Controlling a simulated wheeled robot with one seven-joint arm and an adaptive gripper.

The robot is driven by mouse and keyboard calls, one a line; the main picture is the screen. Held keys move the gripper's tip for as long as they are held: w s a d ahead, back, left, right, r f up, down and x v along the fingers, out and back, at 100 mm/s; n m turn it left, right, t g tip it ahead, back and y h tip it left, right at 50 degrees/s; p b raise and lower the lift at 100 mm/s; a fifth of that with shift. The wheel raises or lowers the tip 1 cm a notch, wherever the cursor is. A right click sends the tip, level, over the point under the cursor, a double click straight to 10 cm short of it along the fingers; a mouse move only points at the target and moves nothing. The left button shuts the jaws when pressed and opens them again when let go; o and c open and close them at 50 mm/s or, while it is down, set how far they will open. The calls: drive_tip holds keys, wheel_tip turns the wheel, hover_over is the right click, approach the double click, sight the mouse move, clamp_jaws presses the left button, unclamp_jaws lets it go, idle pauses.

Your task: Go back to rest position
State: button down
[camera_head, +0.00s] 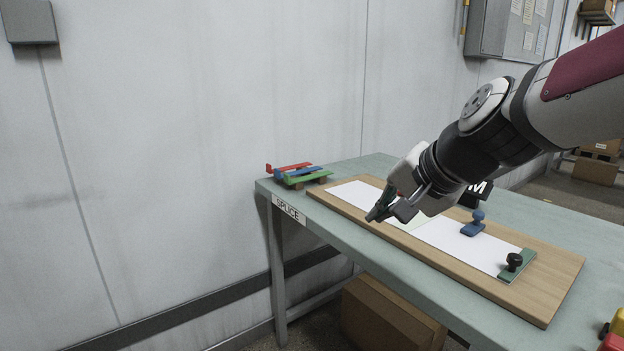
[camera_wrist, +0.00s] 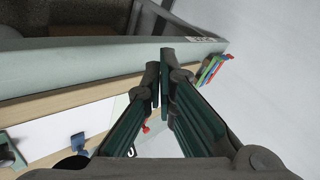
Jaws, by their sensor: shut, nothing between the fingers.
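My gripper (camera_head: 379,213) is shut and empty above the wooden board (camera_head: 550,296), over the near-left part of the white paper (camera_head: 463,249). In the wrist view its dark fingers (camera_wrist: 160,85) meet at the tips with nothing between them. A green block with a black knob (camera_head: 515,263) sits at the paper's right end. My gripper and wrist hide part of the board and paper.
The board lies on a green table (camera_head: 540,211) marked SPLICE. Red, blue and green bars (camera_head: 298,174) lie at the table's far left corner. Red and yellow items (camera_head: 614,334) show at the lower right. A cardboard box (camera_head: 390,318) stands under the table. A wall rises behind.

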drive_tip(key=s+d+f+n+g+h, duration=0.1)
drive_tip(key=s+d+f+n+g, duration=0.15)
drive_tip(key=s, duration=0.85)
drive_tip(key=s+d+f+n+g+h, duration=0.2)
drive_tip(key=s+d+f, duration=0.1)
drive_tip(key=s, duration=0.8)
drive_tip(key=s+d+f+n+g+h, duration=0.1)
drive_tip(key=s+d+f+n+g, duration=0.15)
drive_tip(key=s, duration=0.75)
wheel_tip(320, 180, up, 21)
drive_tip(key=t+p, duration=0.3)
drive_tip(key=p, duration=1.7)
drive_tip(key=shift+s+a+r, duration=0.15)
drive_tip(key=shift+s+a, duration=0.05)
drive_tip(key=shift+w, duration=0.1)
